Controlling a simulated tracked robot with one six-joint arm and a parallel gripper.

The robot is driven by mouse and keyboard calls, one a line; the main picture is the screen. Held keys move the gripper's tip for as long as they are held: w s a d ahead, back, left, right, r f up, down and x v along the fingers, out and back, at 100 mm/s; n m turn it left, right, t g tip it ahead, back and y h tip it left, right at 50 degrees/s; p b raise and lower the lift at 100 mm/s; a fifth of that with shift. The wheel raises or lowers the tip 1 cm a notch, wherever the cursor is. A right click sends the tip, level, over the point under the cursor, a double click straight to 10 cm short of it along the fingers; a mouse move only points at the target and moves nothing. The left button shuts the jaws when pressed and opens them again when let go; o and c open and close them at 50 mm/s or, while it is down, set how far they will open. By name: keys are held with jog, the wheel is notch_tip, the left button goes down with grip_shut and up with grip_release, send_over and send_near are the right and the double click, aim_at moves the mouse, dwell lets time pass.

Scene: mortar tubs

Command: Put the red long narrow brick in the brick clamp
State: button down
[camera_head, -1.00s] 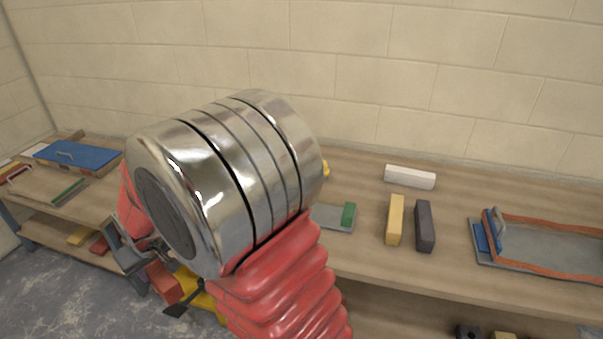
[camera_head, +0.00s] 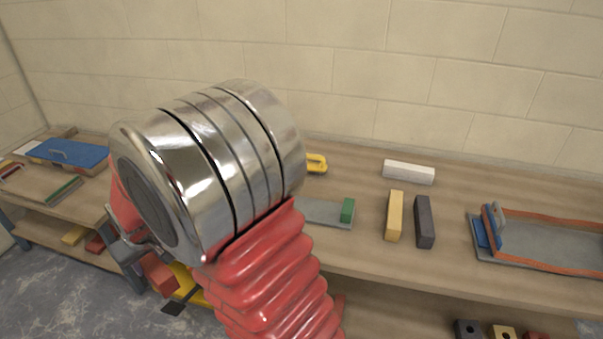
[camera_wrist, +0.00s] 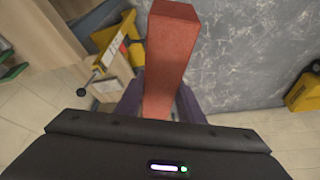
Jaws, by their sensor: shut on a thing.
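My gripper (camera_wrist: 160,102) is shut on a red long narrow brick (camera_wrist: 168,55) in the wrist view. Its dark purple fingers lie on both sides of the brick, whose far end sticks out past them. In the head view my arm's silver joint and red sleeve cover most of the gripper; the end of the red brick (camera_head: 158,272) shows low at the left, in front of the bench. A yellow piece with a loop (camera_head: 316,163) and a grey plate with a green block (camera_head: 325,213) are on the bench, partly behind my arm. I cannot tell which item is the brick clamp.
On the bench stand a white block (camera_head: 409,172), a yellow block (camera_head: 395,216), a dark grey block (camera_head: 424,222) and an orange-rimmed grey tray (camera_head: 550,246). A second bench with a blue lidded box (camera_head: 65,153) is at the left. More blocks lie on lower shelves.

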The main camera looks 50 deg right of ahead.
jog(key=shift+a+r, duration=0.1)
jog(key=shift+a, duration=0.1)
jog(key=d+r+n, duration=0.2)
jog(key=d, duration=2.6)
jog(key=s+d+r+n, duration=0.1)
jog(key=s+d, duration=0.3)
jog(key=d, duration=0.3)
jog(key=s+d+r+n+y, duration=0.1)
jog(key=s+d, duration=0.3)
jog(key=d, duration=0.3)
jog(key=s+d+r, duration=0.1)
jog(key=s+d, duration=0.3)
jog(key=d, duration=0.3)
jog(key=shift+s+d+r+n+y, duration=0.35)
jog(key=shift+s+d+n+y, duration=0.05)
jog(key=shift+f, duration=0.15)
jog(key=shift+f, duration=5.35)
jog(key=shift+f, duration=0.45)
